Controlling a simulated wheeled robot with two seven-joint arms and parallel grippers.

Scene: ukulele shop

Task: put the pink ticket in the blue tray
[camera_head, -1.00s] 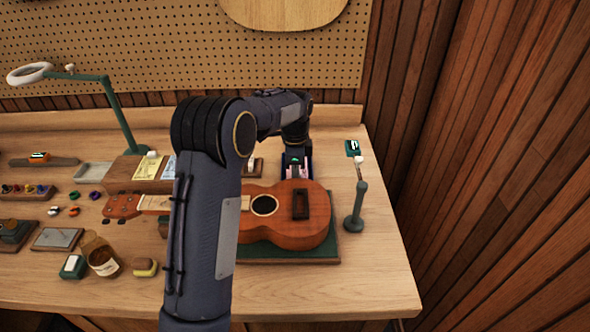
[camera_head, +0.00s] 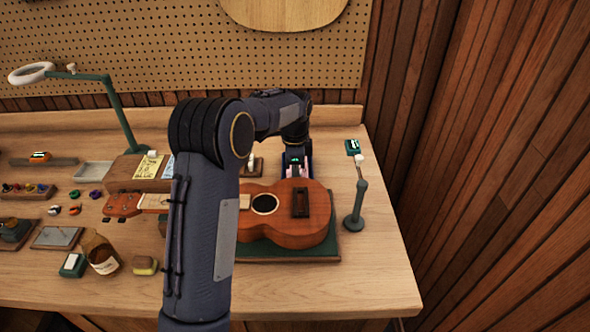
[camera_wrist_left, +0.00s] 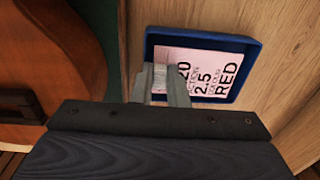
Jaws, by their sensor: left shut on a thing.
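The pink ticket (camera_wrist_left: 205,72), printed with dark text including "RED", lies within the rim of the blue tray (camera_wrist_left: 205,36) in the left wrist view. My left gripper (camera_wrist_left: 160,78) is shut on the ticket at its left part, with the fingers inside the tray's outline. Whether the ticket touches the tray floor is hard to tell. In the head view my left gripper (camera_head: 296,172) is behind the ukulele body and hides most of the tray and ticket. My right gripper is not in view.
The ukulele (camera_head: 290,222) lies on a green mat (camera_head: 290,250) just in front of the tray. A green stand (camera_head: 356,205) stands at the right, with a small green box (camera_head: 353,147) behind it. A yellow card (camera_head: 148,167) rests on a wooden holder to the left.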

